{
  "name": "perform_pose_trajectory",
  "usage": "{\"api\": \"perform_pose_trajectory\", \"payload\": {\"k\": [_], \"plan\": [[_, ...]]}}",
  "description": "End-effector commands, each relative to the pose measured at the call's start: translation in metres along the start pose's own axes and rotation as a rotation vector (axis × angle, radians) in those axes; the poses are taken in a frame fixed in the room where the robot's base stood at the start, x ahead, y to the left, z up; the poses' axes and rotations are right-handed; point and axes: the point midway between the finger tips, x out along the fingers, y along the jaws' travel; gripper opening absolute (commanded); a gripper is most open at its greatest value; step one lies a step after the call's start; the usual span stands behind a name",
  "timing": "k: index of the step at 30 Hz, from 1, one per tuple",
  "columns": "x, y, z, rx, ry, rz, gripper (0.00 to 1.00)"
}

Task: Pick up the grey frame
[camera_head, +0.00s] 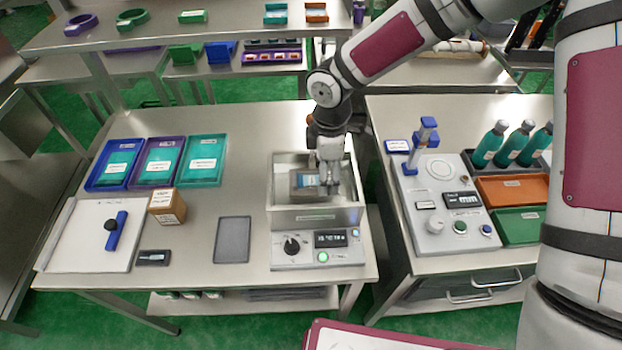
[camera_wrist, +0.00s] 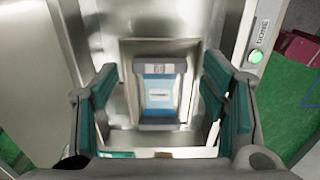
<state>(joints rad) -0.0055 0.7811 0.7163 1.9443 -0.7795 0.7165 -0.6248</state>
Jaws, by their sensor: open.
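A grey frame (camera_wrist: 129,62) lies inside the open metal basin of the applicator, and it shows partly in the head view (camera_head: 295,190). An object with a blue and white label (camera_wrist: 158,93) sits within the frame's outline; its ends are grey. My gripper (camera_wrist: 160,84) is open above the basin, with one green-padded finger on each side of the frame in the wrist view. In the head view my gripper (camera_head: 329,180) reaches down into the basin and hides its right part. I see no contact between fingers and frame; the exact gap in height cannot be told.
The basin's metal walls (camera_head: 316,216) stand close around my gripper. The applicator's panel with a knob, display and green button (camera_head: 323,258) is in front. A dark grey plate (camera_head: 233,240) and a brown box (camera_head: 167,206) lie left. Another bench with bottles (camera_head: 487,144) stands right.

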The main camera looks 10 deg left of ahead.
Motion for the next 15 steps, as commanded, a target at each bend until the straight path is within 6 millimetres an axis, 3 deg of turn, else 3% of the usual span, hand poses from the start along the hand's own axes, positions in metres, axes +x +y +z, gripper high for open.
{"api": "perform_pose_trajectory", "payload": {"k": [8,11,15], "plan": [[0.0043,0.0004,0.0004,0.0,-0.001,0.001,0.67],[0.0042,0.0004,0.0004,0.0,-0.001,0.001,0.49],[0.0041,0.0004,0.0004,0.0,-0.001,0.0,0.17]]}}
